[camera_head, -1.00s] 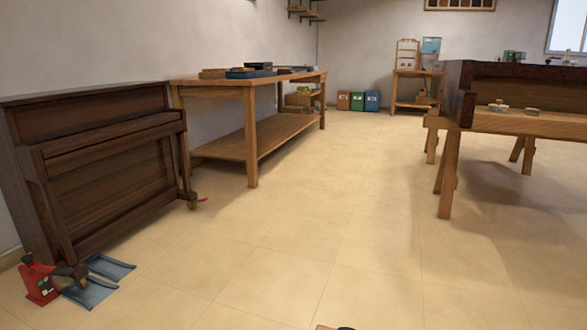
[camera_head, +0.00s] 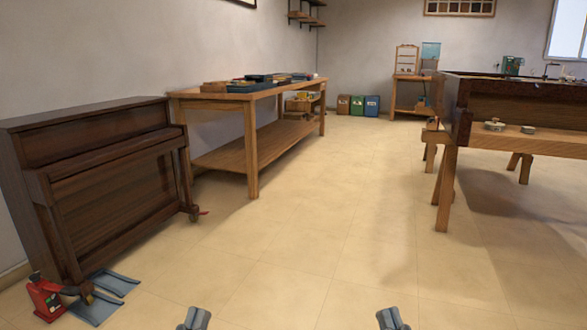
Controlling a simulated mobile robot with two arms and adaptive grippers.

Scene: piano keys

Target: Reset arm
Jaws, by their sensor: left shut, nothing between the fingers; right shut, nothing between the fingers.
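My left gripper (camera_head: 194,319) shows at the bottom edge of the head view, left of the middle. My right gripper (camera_head: 393,319) shows at the bottom edge, right of the middle. Both are shut and empty, held apart from each other in front of bare floor. Only their ends are in the picture; the arms behind them are out of view. Neither gripper touches anything that I can see.
An upright piano (camera_head: 105,185) stands along the left wall, with a red jack (camera_head: 45,298) on the floor before it. A long wooden workbench (camera_head: 250,130) stands behind. A trestle bench (camera_head: 510,129) stands at the right. The middle floor (camera_head: 310,220) is clear.

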